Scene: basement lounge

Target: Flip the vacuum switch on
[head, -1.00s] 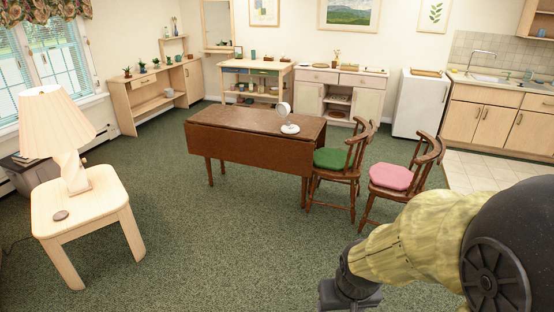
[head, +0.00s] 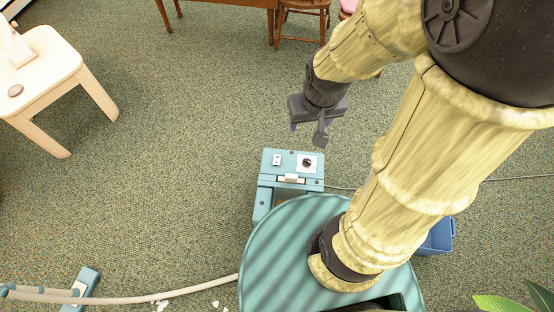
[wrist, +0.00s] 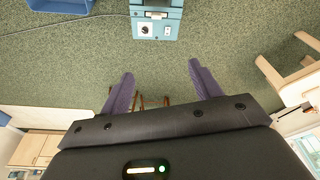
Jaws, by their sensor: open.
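The vacuum (head: 264,195) is a teal box on the carpet in the head view, partly hidden behind my round base. Its top panel carries a small white switch (head: 277,160) on the left and a black dial (head: 307,162) on a white plate on the right. I cannot tell the switch's position. My gripper (head: 307,132) is open and empty, above the floor just beyond the panel and apart from it. In the wrist view the vacuum (wrist: 157,20) is at the top centre, with the dial (wrist: 145,30) and switch (wrist: 167,31) beyond my fingertips (wrist: 161,70).
A pale hose (head: 170,298) runs left to a teal floor head (head: 82,286), near white scraps (head: 162,303). A grey cord (head: 510,178) crosses the carpet rightward. A blue bin (head: 437,238) stands right. A side table (head: 50,65) is at left. Carpet around the panel's far side is clear.

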